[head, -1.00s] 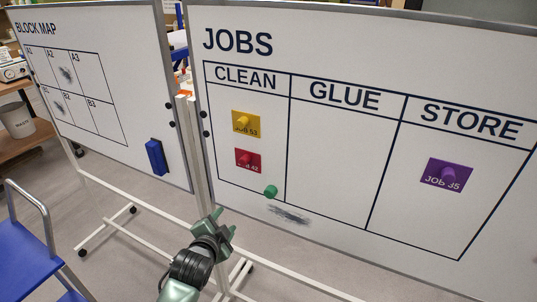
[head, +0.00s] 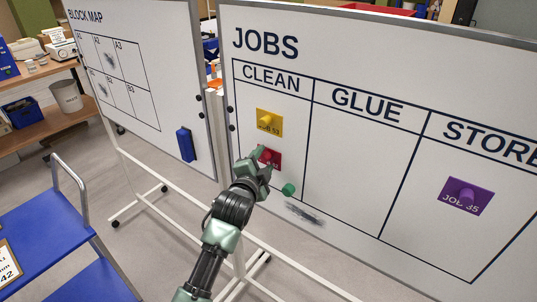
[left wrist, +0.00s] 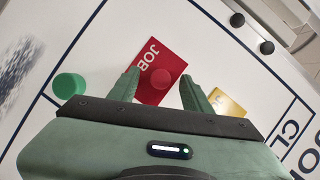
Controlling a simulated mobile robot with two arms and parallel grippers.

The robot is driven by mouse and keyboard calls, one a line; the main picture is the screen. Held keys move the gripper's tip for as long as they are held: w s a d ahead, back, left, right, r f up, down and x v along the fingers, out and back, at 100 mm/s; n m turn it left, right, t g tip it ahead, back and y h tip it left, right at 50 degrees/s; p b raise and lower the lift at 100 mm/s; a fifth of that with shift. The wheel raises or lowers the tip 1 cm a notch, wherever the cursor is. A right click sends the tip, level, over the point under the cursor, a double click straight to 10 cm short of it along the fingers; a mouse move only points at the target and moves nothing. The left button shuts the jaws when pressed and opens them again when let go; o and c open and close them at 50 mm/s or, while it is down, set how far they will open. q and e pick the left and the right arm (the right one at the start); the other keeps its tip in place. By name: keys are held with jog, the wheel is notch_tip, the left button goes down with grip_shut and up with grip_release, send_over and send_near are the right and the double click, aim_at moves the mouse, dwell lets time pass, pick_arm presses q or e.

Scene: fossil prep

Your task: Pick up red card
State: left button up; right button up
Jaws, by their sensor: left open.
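The red card (head: 274,160) is on the whiteboard in the CLEAN column, below the yellow card (head: 268,123). In the head view my left gripper (head: 256,162) partly covers it. In the left wrist view the red card (left wrist: 160,71) lies ahead of and between the open fingers of my left gripper (left wrist: 160,90), with a round red magnet (left wrist: 161,79) on it and "JOB" readable. The fingers hold nothing. I cannot tell the exact gap between fingers and board. My right gripper is not in view.
A green magnet (head: 289,189) sits below the red card; it also shows in the left wrist view (left wrist: 69,85). A purple card (head: 466,196) is under STORE. A second whiteboard (head: 150,60) with a blue eraser (head: 186,145) stands left. A blue cart (head: 45,230) is at lower left.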

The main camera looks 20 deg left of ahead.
pick_arm(q)
jog(key=shift+w+a+f, duration=0.1)
grip_shut()
jog(key=shift+s+r+b, duration=0.25)
jog(key=shift+b, duration=0.2)
notch_tip(320, 180, up, 7)
jog(key=shift+s+a+f+b, duration=0.1)
jog(key=shift+b, duration=0.85)
jog(key=s+a, duration=0.3)
jog(key=s, duration=0.6)
jog(key=s+a, duration=0.3)
jog(key=s, duration=0.6)
jog(key=shift+a, duration=0.3)
